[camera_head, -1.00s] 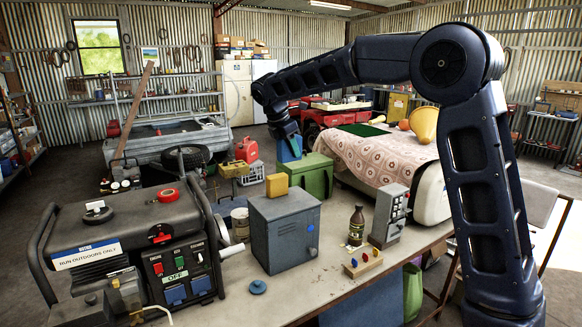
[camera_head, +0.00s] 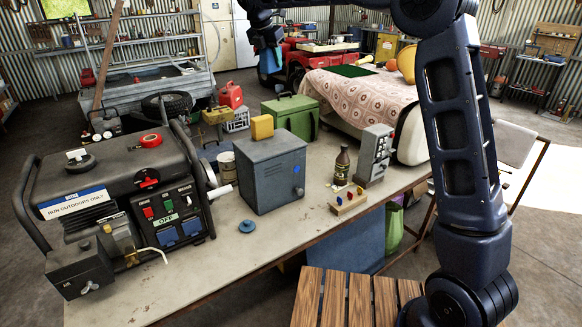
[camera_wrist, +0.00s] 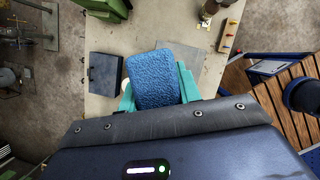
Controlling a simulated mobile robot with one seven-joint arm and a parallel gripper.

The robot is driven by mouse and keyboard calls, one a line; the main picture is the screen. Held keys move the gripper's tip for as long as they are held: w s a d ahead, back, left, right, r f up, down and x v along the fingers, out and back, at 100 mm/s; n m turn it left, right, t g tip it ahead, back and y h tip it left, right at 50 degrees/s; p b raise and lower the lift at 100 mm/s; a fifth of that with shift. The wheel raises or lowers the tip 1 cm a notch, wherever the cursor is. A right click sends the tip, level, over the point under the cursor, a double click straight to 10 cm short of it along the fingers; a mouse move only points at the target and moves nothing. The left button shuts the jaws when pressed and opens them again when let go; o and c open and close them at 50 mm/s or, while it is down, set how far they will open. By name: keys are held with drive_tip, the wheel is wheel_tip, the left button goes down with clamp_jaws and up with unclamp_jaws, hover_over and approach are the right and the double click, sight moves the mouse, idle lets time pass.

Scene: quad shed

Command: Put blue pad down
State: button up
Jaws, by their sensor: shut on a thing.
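The blue pad (camera_wrist: 152,78) is a rough-textured, rounded block held between the teal fingers of my gripper (camera_wrist: 158,92) in the wrist view. In the head view, my gripper (camera_head: 267,50) is high at the top centre, with the pad (camera_head: 269,64) showing as a small blue patch under it. The pad is in the air, apart from the workbench (camera_head: 215,255). In the wrist view, the pale bench top (camera_wrist: 165,22) lies below the pad. The pad's underside is hidden.
On the bench are a generator (camera_head: 120,205), a grey metal box (camera_head: 272,172) with a yellow block (camera_head: 262,127), a brown bottle (camera_head: 341,166), a switch box (camera_head: 374,153) and a peg block (camera_head: 348,200). A green box (camera_head: 291,116) stands behind. The bench's front middle is mostly bare.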

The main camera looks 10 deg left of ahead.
drive_tip(key=w+d+n+y, duration=0.3)
drive_tip(key=w+n, duration=0.6)
drive_tip(key=w, duration=1)
drive_tip(key=f, duration=4.9)
drive_tip(key=shift+w+a+f, duration=0.1)
drive_tip(key=shift+a+f, duration=0.1)
drive_tip(key=o, duration=0.6)
drive_tip(key=shift+f, duration=0.15)
drive_tip(key=shift+c, duration=0.2)
drive_tip(key=o, duration=0.4)
drive_tip(key=shift+c, duration=0.2)
